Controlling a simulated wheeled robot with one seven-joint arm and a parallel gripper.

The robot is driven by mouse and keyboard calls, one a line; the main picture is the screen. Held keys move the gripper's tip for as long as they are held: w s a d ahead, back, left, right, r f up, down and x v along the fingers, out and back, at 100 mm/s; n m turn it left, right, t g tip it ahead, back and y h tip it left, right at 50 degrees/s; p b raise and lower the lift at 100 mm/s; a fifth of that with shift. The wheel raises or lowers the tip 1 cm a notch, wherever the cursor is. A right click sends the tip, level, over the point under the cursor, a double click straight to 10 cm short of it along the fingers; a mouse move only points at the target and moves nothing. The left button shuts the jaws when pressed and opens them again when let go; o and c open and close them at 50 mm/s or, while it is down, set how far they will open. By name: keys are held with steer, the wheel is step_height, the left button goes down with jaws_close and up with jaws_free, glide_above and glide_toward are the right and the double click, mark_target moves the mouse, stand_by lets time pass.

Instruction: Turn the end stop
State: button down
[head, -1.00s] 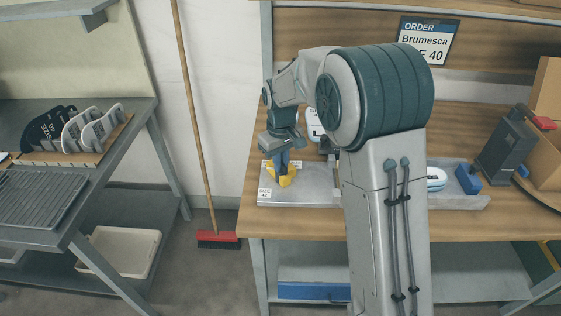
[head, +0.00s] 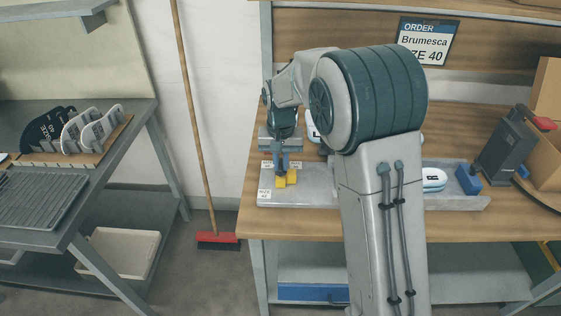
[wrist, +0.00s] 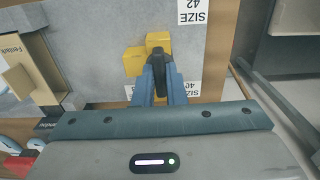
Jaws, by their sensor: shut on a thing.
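The yellow end stop (head: 290,179) stands at the left end of a grey metal plate (head: 318,192) on the workbench. My gripper (head: 281,168) points down over it and is shut on its dark upright handle. In the wrist view the dark handle (wrist: 158,62) shows between the two blue fingers (wrist: 160,78), with two yellow blocks of the end stop (wrist: 134,61) beyond it. A SIZE 42 label (wrist: 193,11) lies near the plate's edge. A SIZE 40 label (wrist: 188,92) is partly hidden by the fingers.
My arm hides the plate's middle. To its right are a white piece (head: 434,179), a blue block (head: 468,179) and a dark grey device with a red handle (head: 506,148). A rack of insoles (head: 82,130) stands on the left table. A broom (head: 195,110) leans between the tables.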

mark_target(281, 164)
stand_by(0.4)
steer(key=c, duration=1.5)
jaws_free()
step_height(281, 164, up, 14)
steer(key=shift+f, duration=0.1)
steer(key=shift+s, duration=0.1)
